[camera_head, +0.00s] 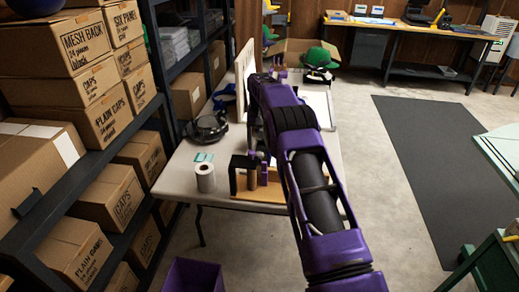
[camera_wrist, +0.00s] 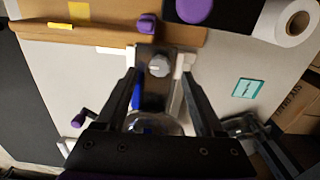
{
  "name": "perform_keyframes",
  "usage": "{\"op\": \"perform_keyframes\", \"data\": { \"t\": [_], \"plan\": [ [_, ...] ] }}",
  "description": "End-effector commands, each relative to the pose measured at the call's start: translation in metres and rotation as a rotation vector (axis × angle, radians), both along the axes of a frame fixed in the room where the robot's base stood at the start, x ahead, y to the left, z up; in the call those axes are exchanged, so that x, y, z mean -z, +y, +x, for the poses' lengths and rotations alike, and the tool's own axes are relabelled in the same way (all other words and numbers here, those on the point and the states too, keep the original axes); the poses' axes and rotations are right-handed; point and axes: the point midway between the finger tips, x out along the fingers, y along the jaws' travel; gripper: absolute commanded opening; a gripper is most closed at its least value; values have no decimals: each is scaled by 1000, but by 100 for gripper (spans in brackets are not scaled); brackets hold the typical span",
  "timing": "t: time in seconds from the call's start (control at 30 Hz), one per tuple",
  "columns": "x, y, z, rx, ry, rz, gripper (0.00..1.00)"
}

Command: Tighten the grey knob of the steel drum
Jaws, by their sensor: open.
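The grey knob (camera_wrist: 159,66) shows in the wrist view, near the tips of my gripper (camera_wrist: 160,76). My gripper is open, with one finger on each side of the knob and visible space between. I cannot tell whether the fingertips are level with the knob. The knob sits on a dark grey surface (camera_wrist: 154,98) that runs down between the fingers; this may be the steel drum, but its full shape is hidden. In the head view my purple arm reaches over the table and hides the knob and fingers.
The white table (camera_head: 178,178) carries a wooden board (camera_head: 262,193), a black bracket (camera_head: 233,172), a white roll (camera_head: 205,177) and a teal card (camera_wrist: 248,88). A purple knob (camera_wrist: 147,24) is close beyond the grey knob. A shelf of boxes (camera_head: 113,190) stands left.

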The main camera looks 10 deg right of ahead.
Motion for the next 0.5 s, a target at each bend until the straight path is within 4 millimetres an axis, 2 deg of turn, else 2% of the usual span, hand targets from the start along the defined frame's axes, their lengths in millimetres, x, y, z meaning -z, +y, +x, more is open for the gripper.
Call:
{"op": "perform_keyframes", "data": {
  "t": [0.03,0.3,0.5],
  "plan": [
    [-15,0,1,0,-6,-1,70],
    [-84,0,1,0,-6,-1,70],
    [-124,0,1,0,-4,0,70]
  ]
}}
